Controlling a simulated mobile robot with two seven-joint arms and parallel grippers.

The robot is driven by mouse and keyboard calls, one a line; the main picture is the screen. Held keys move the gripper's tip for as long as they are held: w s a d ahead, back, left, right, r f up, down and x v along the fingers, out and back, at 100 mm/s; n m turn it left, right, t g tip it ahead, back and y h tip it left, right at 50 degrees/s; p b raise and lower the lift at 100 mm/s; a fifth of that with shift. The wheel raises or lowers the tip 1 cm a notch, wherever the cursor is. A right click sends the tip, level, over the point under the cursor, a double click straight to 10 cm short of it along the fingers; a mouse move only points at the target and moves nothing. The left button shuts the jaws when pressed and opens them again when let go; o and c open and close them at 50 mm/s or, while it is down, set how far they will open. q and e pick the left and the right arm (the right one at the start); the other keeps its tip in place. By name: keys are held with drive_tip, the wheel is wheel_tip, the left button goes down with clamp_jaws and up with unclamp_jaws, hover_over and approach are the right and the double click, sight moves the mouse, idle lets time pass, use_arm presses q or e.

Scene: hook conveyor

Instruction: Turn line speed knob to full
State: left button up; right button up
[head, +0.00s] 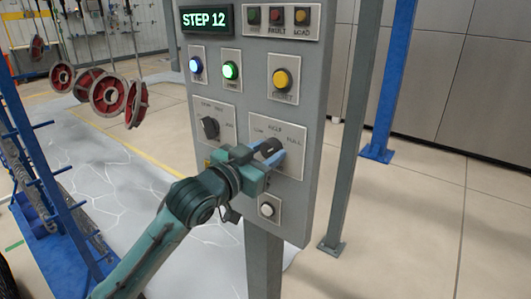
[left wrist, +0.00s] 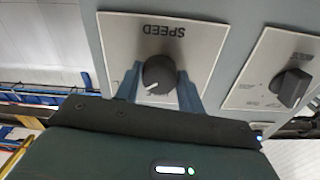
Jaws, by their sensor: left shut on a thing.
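The line speed knob (head: 270,145) is a dark round knob on a plate (head: 298,165) at the lower right of the grey control panel. The plate carries LOW at left, a top label and FULL at right. My left gripper (head: 272,152) is shut on the knob, partly covering it. In the left wrist view, the knob (left wrist: 158,74) sits between two blue fingers (left wrist: 160,88), under the upside-down word SPEED. Its pale pointer mark points down and slightly left there, which is up and slightly right on the panel. My right gripper is not in view.
A mode selector (head: 210,127) sits left of the speed plate, and a white button (head: 267,209) below it. A yellow button (head: 281,79), a lit green button (head: 230,70) and a blue-white one (head: 195,65) are above. Red wheels (head: 108,93) hang at left.

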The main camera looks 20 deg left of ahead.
use_arm(q)
drive_tip(key=shift+m, duration=0.6)
drive_tip(key=o, duration=1)
drive_tip(key=shift+c, duration=0.2)
drive_tip(key=v, duration=1.3)
